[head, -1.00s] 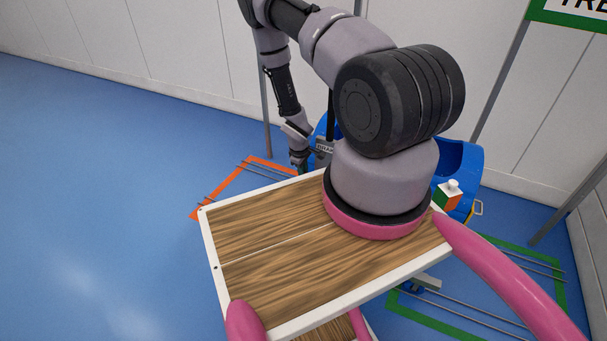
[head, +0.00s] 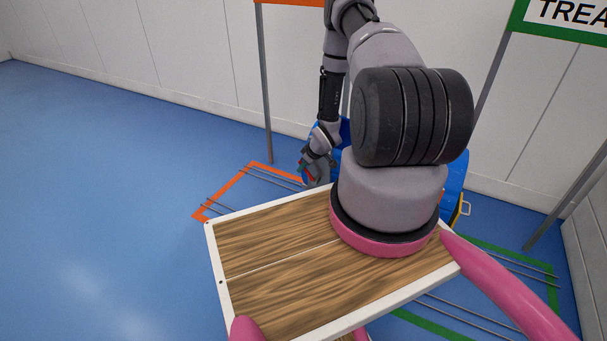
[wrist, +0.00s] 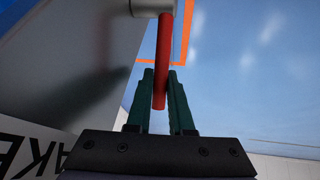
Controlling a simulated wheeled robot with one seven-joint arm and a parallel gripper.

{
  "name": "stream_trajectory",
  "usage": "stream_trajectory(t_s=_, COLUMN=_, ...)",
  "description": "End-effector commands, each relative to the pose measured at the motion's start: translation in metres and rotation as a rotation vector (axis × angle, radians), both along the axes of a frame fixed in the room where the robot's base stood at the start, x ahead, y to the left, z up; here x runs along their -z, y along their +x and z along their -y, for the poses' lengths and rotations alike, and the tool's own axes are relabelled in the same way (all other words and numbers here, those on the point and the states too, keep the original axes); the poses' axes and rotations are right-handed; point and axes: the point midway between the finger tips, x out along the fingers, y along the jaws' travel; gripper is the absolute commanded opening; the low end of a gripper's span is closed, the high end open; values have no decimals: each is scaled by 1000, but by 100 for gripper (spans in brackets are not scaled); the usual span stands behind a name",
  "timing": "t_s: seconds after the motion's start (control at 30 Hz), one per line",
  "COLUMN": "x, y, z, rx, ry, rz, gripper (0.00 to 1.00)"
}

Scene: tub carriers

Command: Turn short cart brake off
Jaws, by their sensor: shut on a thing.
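A red lever (wrist: 164,40) sticks out of a pale round hub (wrist: 150,6) in the wrist view. My gripper (wrist: 160,74) is shut on the lever's free end, one dark green finger on each side. A panel with partly cut-off black lettering ending "AKE" (wrist: 28,155) is at the lower left there. In the head view my gripper (head: 307,170) is low beside the blue tub cart (head: 456,172). My arm hides most of the cart, and the lever is hardly visible there.
An orange floor outline (head: 232,183) with thin rails lies left of the cart, a green outline (head: 548,290) at the right. Grey sign posts (head: 264,90) stand by the white wall. Open blue floor (head: 90,200) spreads to the left.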

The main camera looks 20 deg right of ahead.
Motion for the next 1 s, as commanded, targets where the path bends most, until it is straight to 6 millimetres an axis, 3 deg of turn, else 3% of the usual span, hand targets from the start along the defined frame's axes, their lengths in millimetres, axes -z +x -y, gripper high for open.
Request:
stream_trajectory(t_s=0.5, x=-17, y=-26, z=23, rx=6, ry=286, rz=370, gripper=0)
stream_trajectory(t_s=1.0, x=-19, y=-40, z=33, rx=1, ry=423, rz=544, gripper=0)
